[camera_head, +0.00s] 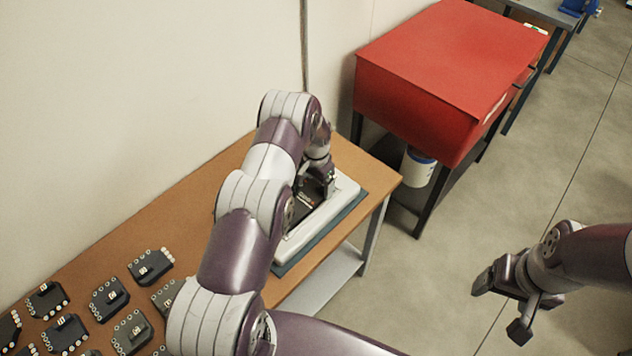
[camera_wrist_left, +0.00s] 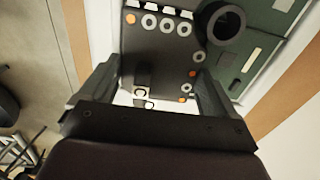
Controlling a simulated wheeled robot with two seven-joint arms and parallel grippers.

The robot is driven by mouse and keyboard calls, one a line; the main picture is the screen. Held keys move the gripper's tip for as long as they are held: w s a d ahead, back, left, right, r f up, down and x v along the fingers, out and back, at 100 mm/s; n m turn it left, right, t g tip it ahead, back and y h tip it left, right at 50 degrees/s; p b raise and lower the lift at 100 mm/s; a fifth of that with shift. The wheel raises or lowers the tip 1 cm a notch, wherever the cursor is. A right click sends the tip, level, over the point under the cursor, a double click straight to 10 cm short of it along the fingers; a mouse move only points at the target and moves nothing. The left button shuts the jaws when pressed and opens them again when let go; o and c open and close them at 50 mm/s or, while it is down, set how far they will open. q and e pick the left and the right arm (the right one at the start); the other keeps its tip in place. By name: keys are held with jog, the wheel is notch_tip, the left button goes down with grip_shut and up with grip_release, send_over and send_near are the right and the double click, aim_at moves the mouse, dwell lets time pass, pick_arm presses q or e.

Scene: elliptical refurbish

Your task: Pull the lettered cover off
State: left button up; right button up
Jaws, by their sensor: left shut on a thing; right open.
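My left gripper (camera_head: 318,186) reaches down over a white device (camera_head: 345,204) on the table and is shut on the dark lettered cover (camera_wrist_left: 155,62). In the left wrist view the fingers of this gripper (camera_wrist_left: 152,88) lie on either side of the cover. The cover has grey and orange rings along its edges and a small pale label with a letter. In the head view my arm and gripper hide much of the cover. Whether the cover is seated or lifted cannot be told. My right gripper (camera_head: 500,306) is open and empty over the floor at the right.
A green board (camera_wrist_left: 262,50) with a black ring (camera_wrist_left: 222,22) lies beside the cover. Several dark lettered pieces (camera_head: 108,298) lie at the near left of the wooden table (camera_head: 190,208). A red cabinet (camera_head: 440,60) stands beyond the table.

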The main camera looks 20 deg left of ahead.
aim_at(316, 185)
pick_arm(q)
jog(key=shift+c, duration=1.3)
notch_tip(316, 185, up, 17)
jog(key=p, duration=0.9)
jog(key=shift+p, duration=0.3)
